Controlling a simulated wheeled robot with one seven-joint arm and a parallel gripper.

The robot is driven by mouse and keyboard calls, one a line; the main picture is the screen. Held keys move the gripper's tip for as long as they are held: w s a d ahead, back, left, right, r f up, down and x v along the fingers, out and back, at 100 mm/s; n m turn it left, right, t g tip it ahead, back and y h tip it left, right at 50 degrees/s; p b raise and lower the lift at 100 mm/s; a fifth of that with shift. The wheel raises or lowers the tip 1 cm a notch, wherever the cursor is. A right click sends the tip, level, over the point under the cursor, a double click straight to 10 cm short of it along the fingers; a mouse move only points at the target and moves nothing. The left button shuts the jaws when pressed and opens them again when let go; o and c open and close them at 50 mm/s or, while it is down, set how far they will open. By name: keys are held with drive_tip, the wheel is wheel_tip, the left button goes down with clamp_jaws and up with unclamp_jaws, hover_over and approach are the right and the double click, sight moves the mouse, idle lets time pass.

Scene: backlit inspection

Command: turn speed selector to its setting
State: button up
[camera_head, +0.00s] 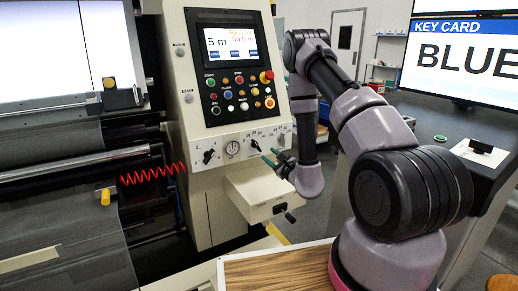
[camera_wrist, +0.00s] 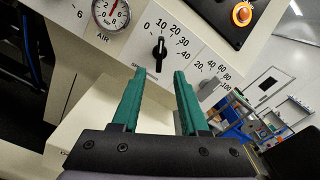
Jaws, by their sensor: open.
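A black pointer knob (camera_wrist: 160,48) with a scale from 0 to 40 is on the slanted cream panel in the wrist view; its white mark points up, near 10. It also shows in the head view (camera_head: 254,144). A grey knob (camera_wrist: 210,91) with a scale up to 100 is to its right. The name labels are too small to read, so I cannot tell which knob is the speed selector. My gripper (camera_wrist: 158,72) is open and empty. Its green fingertips lie just below the black knob in the picture, not around it. In the head view my gripper (camera_head: 270,156) is before the panel.
An AIR gauge (camera_wrist: 110,16) and another black knob (camera_head: 209,156) are left of the black knob. A cream box with a handle (camera_head: 265,200) juts out below. A button panel (camera_head: 238,94) is above. A screen (camera_head: 460,50) reads KEY CARD BLUE.

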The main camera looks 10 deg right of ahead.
sight(258, 146)
drive_tip(key=x, duration=0.9)
drive_tip(key=shift+w+a, duration=0.15)
drive_tip(key=shift+w, duration=0.2)
clamp_jaws()
